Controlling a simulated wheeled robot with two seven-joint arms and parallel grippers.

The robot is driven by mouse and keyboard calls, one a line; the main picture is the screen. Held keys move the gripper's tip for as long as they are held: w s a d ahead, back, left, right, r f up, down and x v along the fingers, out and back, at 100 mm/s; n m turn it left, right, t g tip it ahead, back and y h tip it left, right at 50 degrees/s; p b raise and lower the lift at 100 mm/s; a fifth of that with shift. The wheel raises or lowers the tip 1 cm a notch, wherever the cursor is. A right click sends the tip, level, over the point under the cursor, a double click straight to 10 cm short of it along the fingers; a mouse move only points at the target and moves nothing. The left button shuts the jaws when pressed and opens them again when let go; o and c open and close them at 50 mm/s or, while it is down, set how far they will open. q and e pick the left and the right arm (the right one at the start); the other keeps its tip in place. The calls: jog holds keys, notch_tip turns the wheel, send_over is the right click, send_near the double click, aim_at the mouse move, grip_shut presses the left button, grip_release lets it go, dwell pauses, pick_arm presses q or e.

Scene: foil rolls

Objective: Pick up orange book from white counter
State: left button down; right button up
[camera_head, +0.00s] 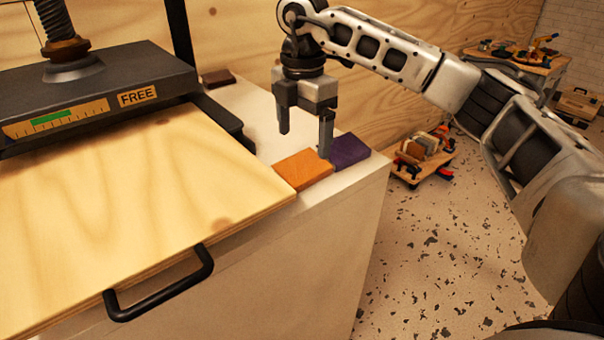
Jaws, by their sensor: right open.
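The orange book (302,170) lies flat on the white counter (345,198), close to its front edge and beside the wooden board. A purple book (349,151) lies just to its right and behind. My right gripper (305,144) is open and points down above the books. Its near finger stands between the orange and purple books in the picture, and its far finger hangs behind the orange book. I cannot tell whether either finger touches a book. My left gripper is not in view.
A black press (95,85) marked FREE stands at the left over a wooden board (130,215) with a black handle (160,290). A dark brown book (218,78) lies at the counter's back. A plywood wall is behind. A low cart (424,160) and a workbench (515,62) stand at the right.

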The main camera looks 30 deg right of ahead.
aim_at(302, 168)
jog(key=shift+s+a+f, duration=0.1)
jog(key=shift+a+f, duration=0.05)
jog(key=shift+f, duration=1.4)
jog(key=shift+s+a+f, duration=0.1)
jog(key=shift+f, duration=1.45)
jog(key=c, duration=1.1)
